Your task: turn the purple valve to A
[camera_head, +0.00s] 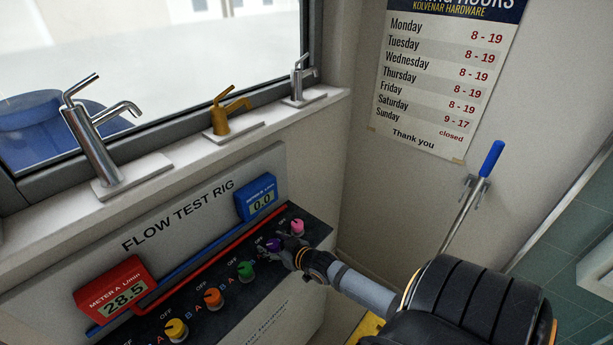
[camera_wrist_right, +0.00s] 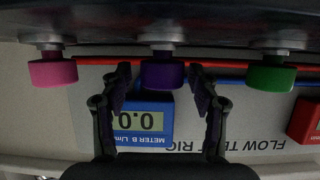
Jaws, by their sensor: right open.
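The purple valve (camera_head: 273,244) is a small knob on the sloped black panel of the flow test rig, between the green valve (camera_head: 246,271) and the pink valve (camera_head: 297,227). My right gripper (camera_head: 287,252) is at the purple valve and partly hides it. In the right wrist view, which is upside down, the purple valve (camera_wrist_right: 162,74) sits between the two open fingers (camera_wrist_right: 160,76), with a gap on each side. Which way the purple valve points cannot be told. My left gripper is not in view.
The pink valve (camera_wrist_right: 53,72) and green valve (camera_wrist_right: 271,76) flank the gripper closely. Orange (camera_head: 213,298) and yellow (camera_head: 176,329) valves are farther left. Red meter A (camera_head: 117,289) reads 28.5; blue meter B (camera_head: 257,199) reads 0.0. Taps stand on the sill above.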

